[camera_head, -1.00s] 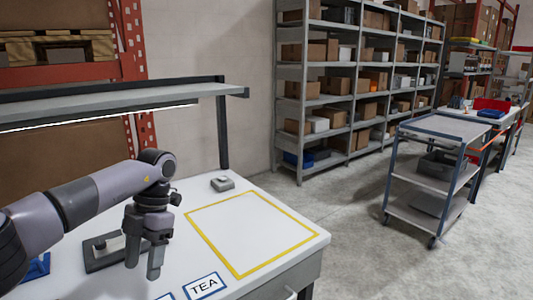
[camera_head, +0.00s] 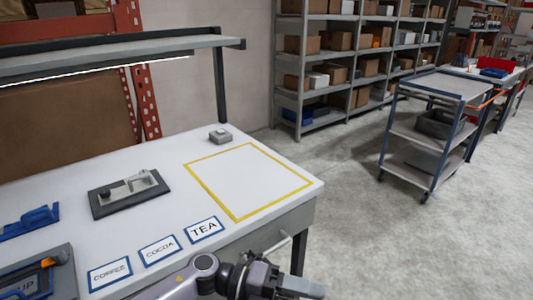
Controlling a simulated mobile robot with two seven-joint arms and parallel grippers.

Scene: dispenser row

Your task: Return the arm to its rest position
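My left arm comes in at the bottom edge, and its gripper (camera_head: 298,287) points right, low in front of the table's front edge. The gripper is seen from the side and partly cut off by the picture's edge, so its opening does not show. I see nothing held in it. My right gripper is not in view.
The white table (camera_head: 120,222) carries a yellow-outlined area (camera_head: 238,217), COFFEE (camera_head: 109,273), COCOA (camera_head: 160,250) and TEA (camera_head: 204,230) cards, a dark-based device (camera_head: 128,195), a blue device (camera_head: 30,222) and a small grey block (camera_head: 220,136). A cart (camera_head: 430,131) stands right.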

